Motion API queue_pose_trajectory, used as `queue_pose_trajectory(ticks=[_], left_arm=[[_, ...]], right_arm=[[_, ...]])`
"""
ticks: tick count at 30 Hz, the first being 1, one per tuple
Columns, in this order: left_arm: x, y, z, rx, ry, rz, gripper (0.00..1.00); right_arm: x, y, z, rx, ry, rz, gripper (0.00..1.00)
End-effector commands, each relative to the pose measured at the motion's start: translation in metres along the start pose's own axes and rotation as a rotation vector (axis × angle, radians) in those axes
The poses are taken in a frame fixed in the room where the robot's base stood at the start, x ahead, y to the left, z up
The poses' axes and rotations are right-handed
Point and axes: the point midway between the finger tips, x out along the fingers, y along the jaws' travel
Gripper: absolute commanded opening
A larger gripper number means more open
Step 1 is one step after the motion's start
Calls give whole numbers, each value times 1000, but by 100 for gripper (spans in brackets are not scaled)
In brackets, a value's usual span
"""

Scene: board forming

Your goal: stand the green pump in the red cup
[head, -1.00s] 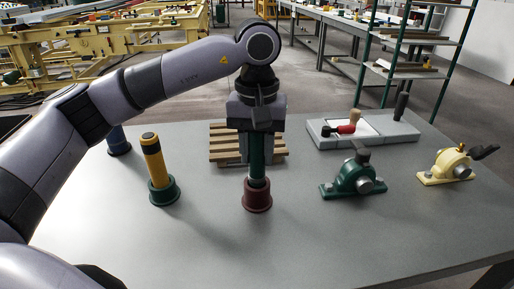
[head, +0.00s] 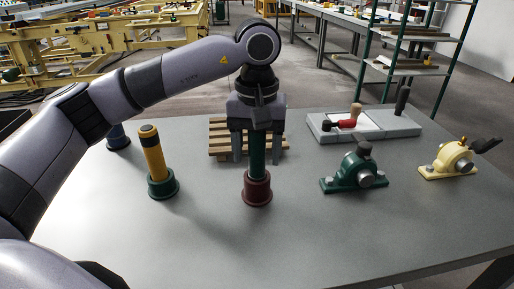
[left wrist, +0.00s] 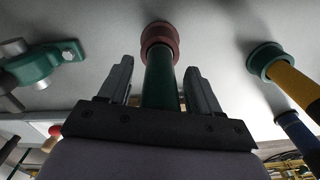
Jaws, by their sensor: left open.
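The green pump (head: 257,155) stands upright in the red cup (head: 257,191) near the middle of the table. In the left wrist view the pump (left wrist: 161,78) runs into the mouth of the red cup (left wrist: 160,38). My left gripper (head: 257,156) is open around the upper part of the pump, one finger on each side. In the left wrist view, gaps show between the pump and both fingers of the gripper (left wrist: 160,80). The pump's top is hidden by the gripper body, and its lower end is inside the cup. My right gripper is not in view.
A yellow pump (head: 153,153) leans slightly in a green cup (head: 163,186) to the left. A wooden pallet (head: 219,139) lies behind my gripper. Green (head: 352,178) and cream (head: 446,165) housings stand right. The front table is clear.

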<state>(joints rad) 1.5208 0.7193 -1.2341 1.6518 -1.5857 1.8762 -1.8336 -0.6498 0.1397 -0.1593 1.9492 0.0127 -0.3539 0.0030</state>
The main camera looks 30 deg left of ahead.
Motion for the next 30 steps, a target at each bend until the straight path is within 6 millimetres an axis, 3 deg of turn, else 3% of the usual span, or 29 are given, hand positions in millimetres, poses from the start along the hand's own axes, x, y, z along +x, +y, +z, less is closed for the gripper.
queue_pose_trajectory(ticks=[4,7,12,18,30], left_arm=[[0,0,0,0,-1,0,64],[-3,0,0,0,1,1,64],[-39,1,0,-1,3,3,64],[-65,0,0,0,1,1,64],[-72,0,0,0,0,1,64]], right_arm=[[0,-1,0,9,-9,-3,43],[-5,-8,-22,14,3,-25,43],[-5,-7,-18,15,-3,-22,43],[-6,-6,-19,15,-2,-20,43],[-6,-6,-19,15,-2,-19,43]])
